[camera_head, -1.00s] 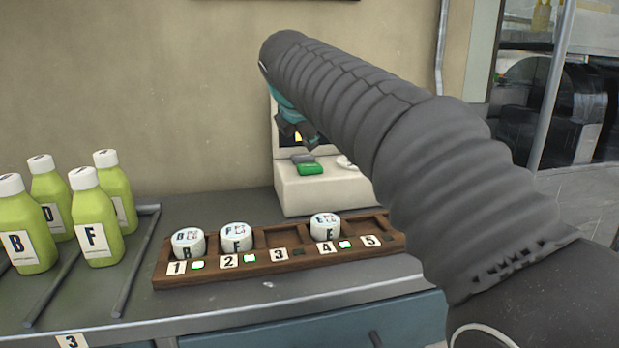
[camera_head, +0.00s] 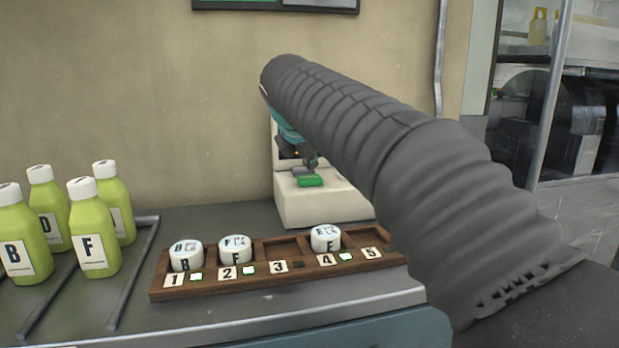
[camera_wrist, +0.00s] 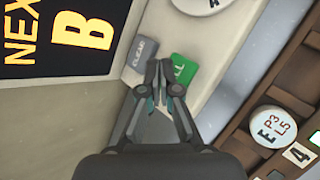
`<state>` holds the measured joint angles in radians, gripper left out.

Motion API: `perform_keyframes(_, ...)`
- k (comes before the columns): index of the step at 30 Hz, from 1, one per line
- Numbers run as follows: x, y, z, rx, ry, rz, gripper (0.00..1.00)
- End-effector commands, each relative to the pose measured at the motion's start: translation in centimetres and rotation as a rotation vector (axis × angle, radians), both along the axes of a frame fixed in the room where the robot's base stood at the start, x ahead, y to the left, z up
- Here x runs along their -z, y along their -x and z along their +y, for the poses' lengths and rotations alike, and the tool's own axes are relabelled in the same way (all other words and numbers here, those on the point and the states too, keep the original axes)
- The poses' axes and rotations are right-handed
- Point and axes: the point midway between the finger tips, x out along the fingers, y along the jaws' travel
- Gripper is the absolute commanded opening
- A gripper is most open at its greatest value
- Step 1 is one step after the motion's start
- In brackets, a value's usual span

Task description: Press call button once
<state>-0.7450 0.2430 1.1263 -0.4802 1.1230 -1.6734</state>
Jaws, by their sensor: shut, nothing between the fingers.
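The green call button (camera_head: 310,180) is on top of the pale console (camera_head: 325,207) behind the wooden rack. In the wrist view the green button (camera_wrist: 184,69) shows its white lettering, partly covered by a fingertip. My gripper (camera_head: 311,162) is shut and empty, pointing down just above the buttons. In the wrist view my gripper's fingertips (camera_wrist: 160,67) lie over the left edge of the green button, between it and the grey CLEAR button (camera_wrist: 142,54). I cannot tell whether the tips touch the green button.
A dark display (camera_wrist: 62,37) reads NEXT and B. The wooden rack (camera_head: 215,288) holds white-lidded cups in slots 1, 2 and 4; slot 3 looks empty. Green bottles (camera_head: 95,236) stand at left between metal rails. A white round piece (camera_wrist: 202,4) sits beyond the buttons.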

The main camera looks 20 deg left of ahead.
Motion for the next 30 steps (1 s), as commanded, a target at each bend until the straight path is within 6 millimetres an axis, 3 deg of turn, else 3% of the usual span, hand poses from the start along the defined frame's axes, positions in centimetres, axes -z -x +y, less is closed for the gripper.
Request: perform_keyframes(30, 0.83, 0.02, -0.02, 0.001, -0.001, 0.0, 0.0)
